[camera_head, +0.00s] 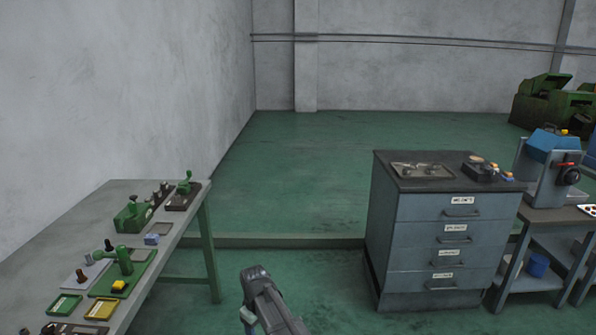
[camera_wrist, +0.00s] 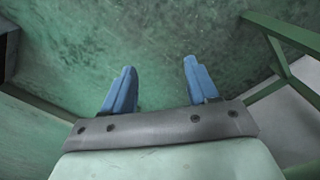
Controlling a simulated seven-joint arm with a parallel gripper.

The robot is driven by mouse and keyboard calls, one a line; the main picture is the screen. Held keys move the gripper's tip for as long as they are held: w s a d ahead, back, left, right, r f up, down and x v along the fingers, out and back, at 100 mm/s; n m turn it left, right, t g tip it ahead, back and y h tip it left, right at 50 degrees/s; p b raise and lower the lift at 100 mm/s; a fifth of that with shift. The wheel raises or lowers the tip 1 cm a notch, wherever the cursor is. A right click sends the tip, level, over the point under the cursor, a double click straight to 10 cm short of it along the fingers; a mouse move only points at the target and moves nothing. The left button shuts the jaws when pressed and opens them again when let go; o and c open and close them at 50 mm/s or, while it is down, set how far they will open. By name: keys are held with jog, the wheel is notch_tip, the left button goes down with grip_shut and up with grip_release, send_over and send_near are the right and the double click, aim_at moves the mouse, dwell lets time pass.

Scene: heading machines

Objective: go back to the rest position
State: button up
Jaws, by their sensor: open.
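My gripper (camera_wrist: 158,88) shows in the wrist view with two blue fingers spread apart. Nothing is between them; behind them is only green floor (camera_wrist: 120,30). In the head view, part of my arm shows at the bottom centre, in the gap between the left workbench and the drawer cabinet. The fingertips are not clearly seen there.
A workbench (camera_head: 125,192) with several small green tools and trays stands at left. A grey drawer cabinet (camera_head: 440,238) with a dark top stands at right. Beyond it is a low table with a blue machine (camera_head: 553,150). Green floor (camera_head: 300,165) lies open behind.

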jog(key=s+d+f+m, duration=0.3)
jog(key=s+d+m, duration=0.1)
jog(key=d, duration=0.6)
jog(key=s+d+f+m, duration=0.3)
jog(key=s+d+f, duration=0.1)
jog(key=d, duration=0.6)
jog(key=s+d+f+m, duration=0.3)
jog(key=s+d+m, duration=0.1)
jog(key=d, duration=0.6)
jog(key=s+f+g, duration=0.3)
jog(key=s+f, duration=0.7)
jog(key=s, duration=0.4)
jog(key=s+f+g, duration=0.3)
jog(key=s+f, duration=0.7)
jog(key=s, duration=0.5)
jog(key=shift+a+f+g, duration=0.35)
jog(key=shift+f+g, duration=0.05)
